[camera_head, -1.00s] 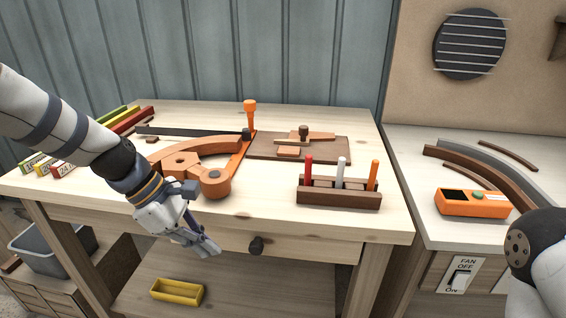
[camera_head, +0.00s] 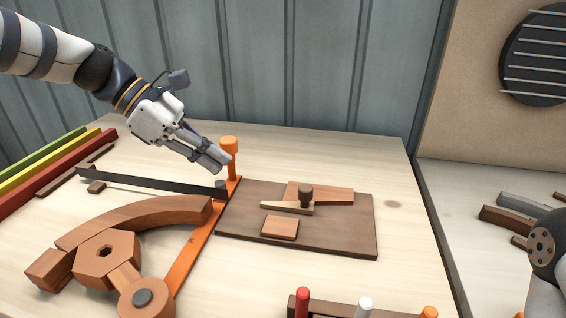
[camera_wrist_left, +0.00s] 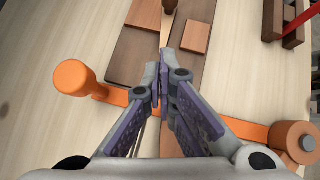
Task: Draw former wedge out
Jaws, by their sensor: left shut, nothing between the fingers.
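A dark brown board (camera_head: 340,240) lies on the bench. I cannot tell for sure which is the former wedge. My left gripper (camera_head: 222,164) is shut and empty, above the bench beside the upright orange handle (camera_head: 230,146). In the left wrist view its closed fingertips (camera_wrist_left: 165,72) hang over the board's edge, with the orange handle (camera_wrist_left: 75,78) left of them. My right gripper is out of view.
Left of the board lie an orange bar (camera_head: 190,255), a curved wooden piece (camera_head: 140,218), a hexagonal block (camera_head: 105,258) and a long dark strip (camera_head: 150,184). Coloured bars (camera_head: 50,180) lie far left. A peg rack (camera_head: 335,314) stands in front. The bench's back right is clear.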

